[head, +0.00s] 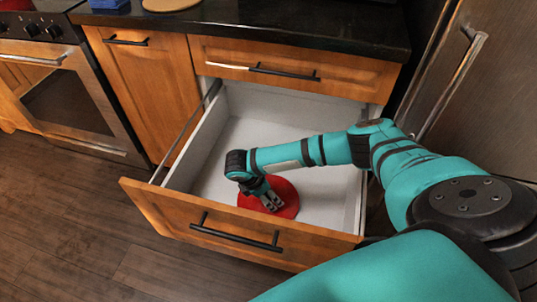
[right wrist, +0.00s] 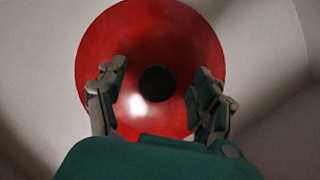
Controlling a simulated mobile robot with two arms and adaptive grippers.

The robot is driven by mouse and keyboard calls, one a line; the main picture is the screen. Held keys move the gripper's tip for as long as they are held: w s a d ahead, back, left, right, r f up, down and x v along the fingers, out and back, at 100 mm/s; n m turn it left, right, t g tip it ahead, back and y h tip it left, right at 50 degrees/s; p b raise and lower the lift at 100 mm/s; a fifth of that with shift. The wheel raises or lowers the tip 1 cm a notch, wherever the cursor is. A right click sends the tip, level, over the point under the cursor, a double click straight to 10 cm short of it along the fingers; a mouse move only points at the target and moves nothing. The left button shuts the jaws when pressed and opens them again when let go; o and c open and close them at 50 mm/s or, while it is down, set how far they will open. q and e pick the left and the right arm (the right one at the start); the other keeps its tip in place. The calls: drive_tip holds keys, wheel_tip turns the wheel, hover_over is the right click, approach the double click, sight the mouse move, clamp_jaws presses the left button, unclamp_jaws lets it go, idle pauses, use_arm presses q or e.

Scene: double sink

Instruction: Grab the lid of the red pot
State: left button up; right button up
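The red lid (head: 287,194) lies in the open drawer, near its front panel. In the right wrist view the round red lid (right wrist: 150,38) has a dark knob (right wrist: 157,84) at its centre. My right gripper (head: 271,203) reaches down over the lid in the drawer. In the right wrist view my right gripper (right wrist: 160,92) is open, with one finger on each side of the knob and a gap to it on both sides. The fingers cover parts of the lid's lower half. My left gripper is not in view.
The drawer (head: 225,232) is pulled out, and its white floor is otherwise bare. A closed drawer (head: 290,70) and the dark counter (head: 260,27) are above it. An oven (head: 75,95) stands at the left and a steel fridge (head: 490,90) at the right.

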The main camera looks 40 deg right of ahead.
drive_tip(key=c, duration=1.2)
drive_tip(key=shift+s, duration=0.1)
